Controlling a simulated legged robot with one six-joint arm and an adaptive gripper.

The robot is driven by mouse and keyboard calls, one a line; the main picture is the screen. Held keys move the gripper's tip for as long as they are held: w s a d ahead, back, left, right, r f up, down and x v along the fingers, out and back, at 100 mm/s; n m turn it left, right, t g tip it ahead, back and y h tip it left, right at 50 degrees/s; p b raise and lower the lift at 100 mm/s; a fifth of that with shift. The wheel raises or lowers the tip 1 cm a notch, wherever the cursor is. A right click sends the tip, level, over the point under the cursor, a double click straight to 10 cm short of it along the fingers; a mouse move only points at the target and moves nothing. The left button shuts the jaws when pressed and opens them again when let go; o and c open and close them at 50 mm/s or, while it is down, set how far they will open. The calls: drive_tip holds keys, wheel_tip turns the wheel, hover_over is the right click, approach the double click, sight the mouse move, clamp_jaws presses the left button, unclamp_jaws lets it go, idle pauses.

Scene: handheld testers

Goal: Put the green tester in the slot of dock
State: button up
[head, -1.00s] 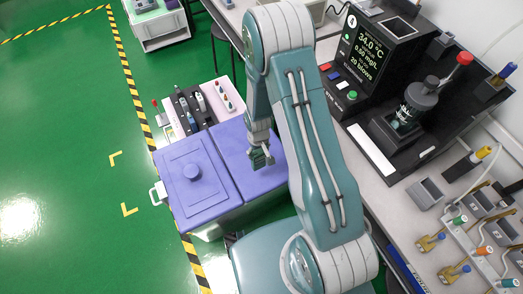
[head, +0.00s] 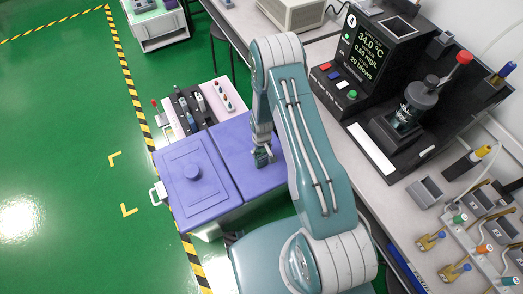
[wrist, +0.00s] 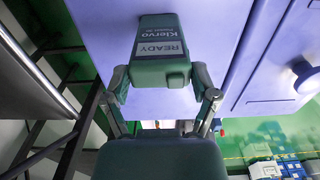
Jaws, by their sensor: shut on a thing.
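The green tester (wrist: 160,68) is dark green with a pale label reading "READY" and "Klervo", seen upside down in the wrist view. My gripper (wrist: 164,88) is shut on it, one finger on each side. In the head view my gripper (head: 263,150) hangs over the right purple lid of the cart, with the green tester (head: 263,157) small at its end. I cannot tell whether the tester touches the lid. A pale tray (head: 207,107) with several handheld devices sits behind the lids; I cannot tell whether it is the dock.
The purple-lidded cart (head: 190,178) has a knob on its left lid. On the right, a bench (head: 372,190) carries a black station (head: 375,50) with a screen, a grey holder (head: 425,192) and several valves. Green floor (head: 70,120) is free at left.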

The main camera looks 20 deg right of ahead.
drive_tip(key=o, duration=1.2)
